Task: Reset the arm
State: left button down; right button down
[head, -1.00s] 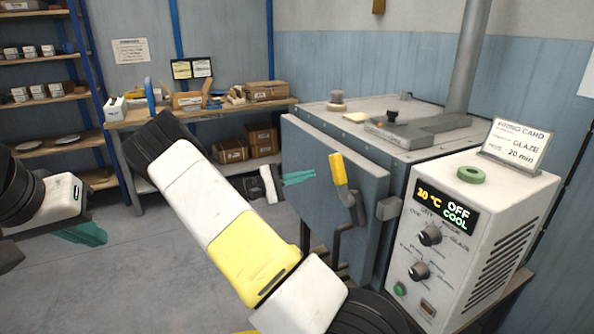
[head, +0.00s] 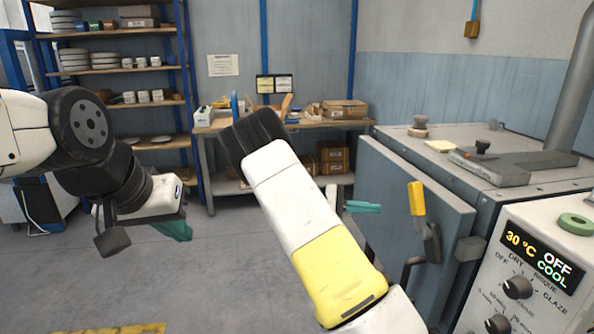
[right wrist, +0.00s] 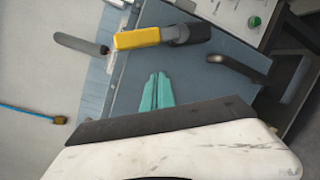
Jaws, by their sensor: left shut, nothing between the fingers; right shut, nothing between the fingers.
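My right gripper (head: 364,207) has teal fingers and is in front of the kiln door (head: 402,190), left of the yellow door handle (head: 416,199). In the right wrist view its fingers (right wrist: 156,92) lie side by side, shut and empty, with the yellow handle (right wrist: 138,38) ahead and apart from them. My left gripper (head: 178,230) hangs low over the floor at the left, with teal fingers shut and nothing in them. My right arm hides part of the floor and bench legs.
The kiln control box (head: 545,235) reads 30 °C, OFF, COOL. A workbench (head: 300,125) with boxes stands at the back. A shelf (head: 115,68) holds plates and cups. The floor between is clear.

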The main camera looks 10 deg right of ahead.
jog(key=s+a+m+y, duration=0.1)
jog(key=s+m+y, duration=0.1)
jog(key=s+y, duration=0.8)
jog(key=s+a+r+m+t+y, duration=0.2)
jog(key=s+a+r+t+y, duration=0.7)
jog(key=s+a+r, duration=0.4)
jog(key=shift+s+r+t, duration=0.4)
jog(key=shift+s, duration=0.35)
jog(key=shift+a, duration=0.1)
